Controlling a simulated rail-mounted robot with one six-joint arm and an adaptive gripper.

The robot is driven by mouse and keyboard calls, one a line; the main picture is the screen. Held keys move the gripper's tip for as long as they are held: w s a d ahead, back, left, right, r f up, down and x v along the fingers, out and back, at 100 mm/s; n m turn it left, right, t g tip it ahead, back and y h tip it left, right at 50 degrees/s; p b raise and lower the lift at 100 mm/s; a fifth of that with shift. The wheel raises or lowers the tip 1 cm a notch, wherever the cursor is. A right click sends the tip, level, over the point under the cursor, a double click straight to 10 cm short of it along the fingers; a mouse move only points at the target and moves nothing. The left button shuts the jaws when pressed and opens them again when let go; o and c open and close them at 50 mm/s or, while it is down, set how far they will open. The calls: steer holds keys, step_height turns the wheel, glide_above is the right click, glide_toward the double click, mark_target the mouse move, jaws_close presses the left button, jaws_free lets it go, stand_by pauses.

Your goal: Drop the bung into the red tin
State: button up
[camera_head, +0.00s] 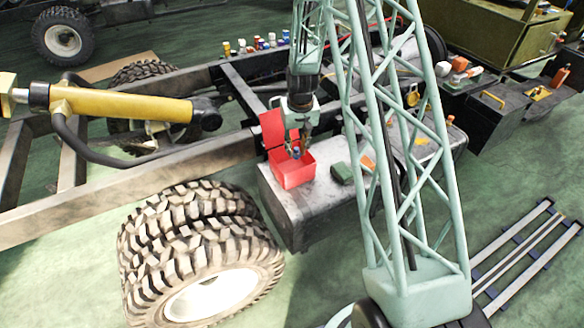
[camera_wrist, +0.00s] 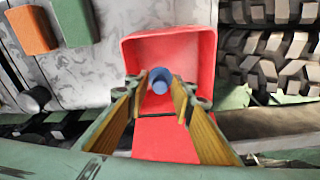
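The red tin (camera_head: 293,175) stands on a grey metal tank, with its lid (camera_head: 272,128) raised at the back. The blue bung (camera_head: 296,152) shows at the tin's opening. My gripper (camera_head: 299,148) points down over the tin. In the wrist view, the bung (camera_wrist: 160,76) sits between the fingertips of my gripper (camera_wrist: 160,88), with a finger close against each side. The inside of the red tin (camera_wrist: 190,50) lies behind the bung. I cannot tell exactly how far the bung is above the tin's floor.
A green block (camera_head: 342,173) and an orange block (camera_head: 367,162) lie on the tank (camera_head: 300,215) right of the tin. A large tyre (camera_head: 195,250) stands in front at left. Several small cans (camera_head: 258,43) stand behind the chassis rail (camera_head: 100,200).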

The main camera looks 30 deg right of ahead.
steer(key=o, duration=0.5)
steer(key=shift+r, duration=0.2)
step_height(320, 180, up, 12)
steer(key=s, duration=0.1)
steer(key=shift+s+a+f, duration=0.2)
steer(key=shift+s+f, duration=0.05)
steer(key=shift+s, duration=0.15)
stand_by(0.4)
stand_by(1.0)
